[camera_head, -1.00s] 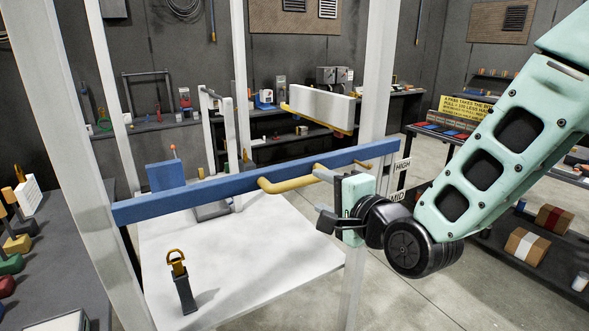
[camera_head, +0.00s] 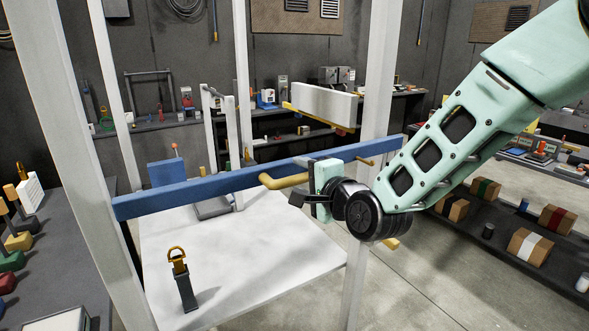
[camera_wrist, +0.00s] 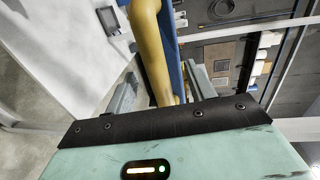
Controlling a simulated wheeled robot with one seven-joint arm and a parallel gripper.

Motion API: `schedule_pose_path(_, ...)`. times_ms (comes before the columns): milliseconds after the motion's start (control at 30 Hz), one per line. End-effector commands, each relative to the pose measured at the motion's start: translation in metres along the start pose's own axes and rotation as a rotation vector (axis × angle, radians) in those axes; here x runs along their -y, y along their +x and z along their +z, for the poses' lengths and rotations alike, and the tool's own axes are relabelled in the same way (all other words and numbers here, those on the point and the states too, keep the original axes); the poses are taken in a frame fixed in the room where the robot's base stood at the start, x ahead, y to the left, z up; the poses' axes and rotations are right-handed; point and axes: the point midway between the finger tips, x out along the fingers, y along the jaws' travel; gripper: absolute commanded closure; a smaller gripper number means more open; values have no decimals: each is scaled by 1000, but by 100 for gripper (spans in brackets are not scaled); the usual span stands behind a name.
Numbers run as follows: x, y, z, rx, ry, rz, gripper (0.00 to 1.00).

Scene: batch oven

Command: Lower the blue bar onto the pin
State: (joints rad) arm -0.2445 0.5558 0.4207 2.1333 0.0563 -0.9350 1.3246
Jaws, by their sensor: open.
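The blue bar (camera_head: 235,181) spans the white frame, from the left post to beyond the right post. A bent yellow handle (camera_head: 278,182) sticks out from its near face. My gripper (camera_head: 306,174) is open at the right end of this handle. In the wrist view, the handle (camera_wrist: 149,40) passes between the two grey fingers of my gripper (camera_wrist: 162,88), with the blue bar (camera_wrist: 174,50) beyond. A short yellow pin (camera_head: 365,161) shows against the bar near the right post; whether they touch is unclear. Another yellow piece (camera_head: 391,243) shows lower, below my wrist.
The white tabletop (camera_head: 240,262) below the bar holds a dark stand with a yellow loop (camera_head: 181,275). The white frame posts (camera_head: 376,100) stand on both sides. A shelf with boxes (camera_head: 530,245) is at the right, and a grey bench (camera_head: 50,235) at the left.

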Motion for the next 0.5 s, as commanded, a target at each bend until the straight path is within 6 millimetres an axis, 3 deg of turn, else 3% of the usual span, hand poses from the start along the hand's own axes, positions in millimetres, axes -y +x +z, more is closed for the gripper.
schedule_pose_path(33,0,0,0,0,0,0,51)
schedule_pose_path(200,0,0,0,0,0,0,98)
schedule_pose_path(500,-7,1,0,0,0,0,100)
